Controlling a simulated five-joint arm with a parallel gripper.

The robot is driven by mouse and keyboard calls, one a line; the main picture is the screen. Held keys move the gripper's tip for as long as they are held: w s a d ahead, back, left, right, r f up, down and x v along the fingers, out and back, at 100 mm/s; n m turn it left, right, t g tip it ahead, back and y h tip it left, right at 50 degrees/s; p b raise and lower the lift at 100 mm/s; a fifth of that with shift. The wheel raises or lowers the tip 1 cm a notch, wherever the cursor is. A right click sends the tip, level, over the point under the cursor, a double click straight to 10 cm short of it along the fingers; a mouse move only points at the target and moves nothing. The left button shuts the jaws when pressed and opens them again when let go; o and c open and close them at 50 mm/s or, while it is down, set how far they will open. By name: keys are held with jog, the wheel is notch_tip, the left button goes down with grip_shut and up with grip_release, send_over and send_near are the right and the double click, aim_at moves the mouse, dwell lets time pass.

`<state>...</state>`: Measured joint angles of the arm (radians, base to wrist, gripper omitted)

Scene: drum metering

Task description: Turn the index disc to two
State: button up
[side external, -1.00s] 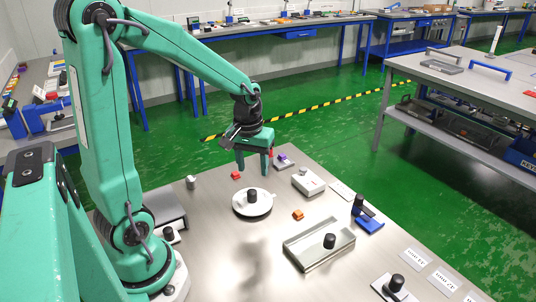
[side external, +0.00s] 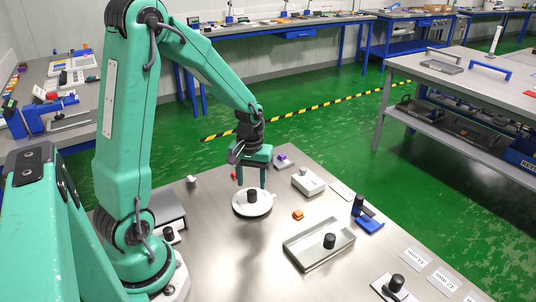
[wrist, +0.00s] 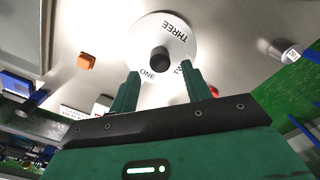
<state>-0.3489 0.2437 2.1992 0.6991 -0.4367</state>
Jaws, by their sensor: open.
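The index disc (side external: 240,209) is a white round plate with a black knob (side external: 252,196) standing at its middle. In the wrist view the disc (wrist: 180,25) carries the words ONE, TWO and THREE, and TWO is partly hidden by a finger. My gripper (side external: 252,184) is just above the far side of the disc, fingers pointing down. In the wrist view my gripper (wrist: 163,78) has its fingers spread wide, with the knob (wrist: 160,60) beyond the gap between them. Nothing is held.
A red block (side external: 234,176) lies close behind the disc. An orange block (side external: 298,214) sits to its right. A grey tray (side external: 295,262) with a black knob stands front right. A white box (side external: 308,182) and a blue fixture (side external: 369,225) stand farther right.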

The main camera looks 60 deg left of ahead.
aim_at(252, 191)
jog(key=shift+f, duration=2.35)
jog(key=c, duration=1)
